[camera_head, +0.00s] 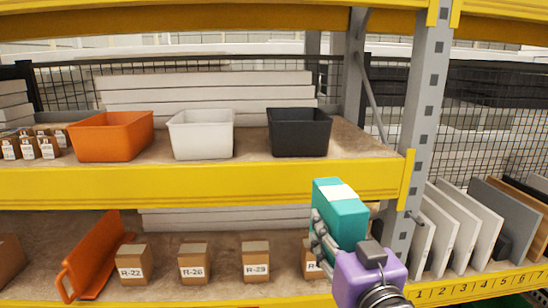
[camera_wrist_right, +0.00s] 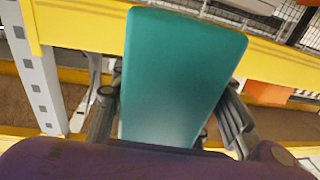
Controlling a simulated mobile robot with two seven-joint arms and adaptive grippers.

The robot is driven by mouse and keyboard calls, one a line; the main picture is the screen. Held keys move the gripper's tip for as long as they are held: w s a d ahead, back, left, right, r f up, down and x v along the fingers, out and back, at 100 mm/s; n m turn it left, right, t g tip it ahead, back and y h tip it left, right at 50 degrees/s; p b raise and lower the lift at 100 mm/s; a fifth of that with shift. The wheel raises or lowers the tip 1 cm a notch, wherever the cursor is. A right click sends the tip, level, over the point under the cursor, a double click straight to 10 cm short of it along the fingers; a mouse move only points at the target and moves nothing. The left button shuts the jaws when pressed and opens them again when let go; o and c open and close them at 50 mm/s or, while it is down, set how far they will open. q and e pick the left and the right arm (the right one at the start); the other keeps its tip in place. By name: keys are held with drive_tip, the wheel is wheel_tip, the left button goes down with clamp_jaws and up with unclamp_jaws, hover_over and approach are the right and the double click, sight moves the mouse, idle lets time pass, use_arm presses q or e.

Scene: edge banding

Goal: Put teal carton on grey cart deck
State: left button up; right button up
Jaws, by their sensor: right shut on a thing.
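The teal carton (camera_head: 346,222) is a box with a white band across its top, held up in front of the shelf rack in the head view. My right gripper (camera_head: 318,236) is shut on it, with grey fingers along its sides. In the right wrist view the carton (camera_wrist_right: 182,75) fills the middle, between the fingers of my right gripper (camera_wrist_right: 168,125). The carton looks clear of the shelf beam behind it. The grey cart deck is not in view. My left gripper is not in view.
An orange bin (camera_head: 110,137), a white bin (camera_head: 201,135) and a black bin (camera_head: 299,132) stand on the upper shelf. A grey upright post (camera_head: 424,120) and leaning panels (camera_head: 455,228) stand to the right.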

drive_tip(key=s+d+f+m+h, duration=0.1)
drive_tip(key=s+f, duration=0.3)
drive_tip(key=f, duration=0.4)
drive_tip(key=s+d+f+m+h, duration=0.1)
drive_tip(key=s+d+f, duration=0.3)
drive_tip(key=f, duration=0.4)
drive_tip(key=shift+d+f+h, duration=0.15)
drive_tip(key=shift+d+h, duration=0.1)
drive_tip(key=shift+h, duration=0.35)
drive_tip(key=shift+s, duration=0.1)
